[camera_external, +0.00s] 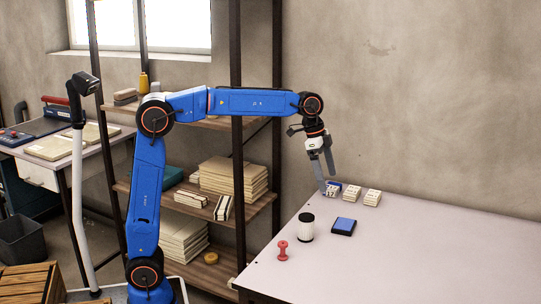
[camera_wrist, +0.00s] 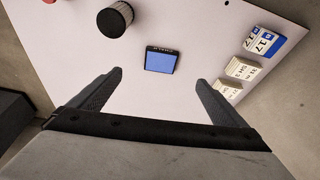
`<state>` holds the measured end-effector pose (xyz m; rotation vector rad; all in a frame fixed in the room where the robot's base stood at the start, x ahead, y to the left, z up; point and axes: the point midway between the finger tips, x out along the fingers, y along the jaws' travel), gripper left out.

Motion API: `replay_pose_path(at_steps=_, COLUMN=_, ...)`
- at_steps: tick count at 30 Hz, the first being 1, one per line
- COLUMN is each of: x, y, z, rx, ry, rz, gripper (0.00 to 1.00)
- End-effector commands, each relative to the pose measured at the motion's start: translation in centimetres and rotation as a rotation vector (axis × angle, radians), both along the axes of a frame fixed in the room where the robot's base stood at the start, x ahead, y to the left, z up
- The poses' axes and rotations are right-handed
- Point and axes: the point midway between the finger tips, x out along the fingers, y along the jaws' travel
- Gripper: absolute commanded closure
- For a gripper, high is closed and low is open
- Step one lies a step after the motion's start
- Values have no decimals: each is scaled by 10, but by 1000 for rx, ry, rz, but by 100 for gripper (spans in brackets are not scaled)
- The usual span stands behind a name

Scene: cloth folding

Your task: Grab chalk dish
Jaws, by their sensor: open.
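The chalk dish appears as a small square blue thing with a dark rim (camera_external: 343,226), lying flat on the pale table. It also shows in the wrist view (camera_wrist: 160,60), near the upper middle, with small lettering on its dark edge. My gripper (camera_external: 328,178) points down above the table's far left part, behind the dish in the external view. In the wrist view its two fingers (camera_wrist: 159,78) are spread wide with nothing between them. The dish appears ahead of the gap between the fingertips, and the fingers do not touch it.
Cream stacks (camera_external: 372,197) and a blue-and-white numbered stack (camera_wrist: 264,43) sit near the wall. A shelf (camera_external: 225,216) stands left; the table's right side is clear.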

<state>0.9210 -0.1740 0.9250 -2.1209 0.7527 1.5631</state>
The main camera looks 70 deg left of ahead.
Motion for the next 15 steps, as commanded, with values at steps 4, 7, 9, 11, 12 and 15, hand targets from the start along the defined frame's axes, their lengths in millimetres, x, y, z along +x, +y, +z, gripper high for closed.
replay_pose_path(at_steps=4, x=15, y=-5, z=-2, rx=-1, ry=2, rz=-25, gripper=4)
replay_pose_path(at_steps=7, x=18, y=-7, z=-8, rx=-1, ry=2, rz=-29, gripper=4)
replay_pose_path(at_steps=9, x=20, y=-9, z=-17, rx=-1, ry=3, rz=-28, gripper=4)
replay_pose_path(at_steps=11, x=22, y=-11, z=-27, rx=-1, ry=5, rz=-28, gripper=4)
replay_pose_path(at_steps=12, x=24, y=-12, z=-34, rx=-1, ry=5, rz=-28, gripper=4)
replay_pose_path(at_steps=15, x=28, y=-16, z=-51, rx=-1, ry=3, rz=-28, gripper=4)
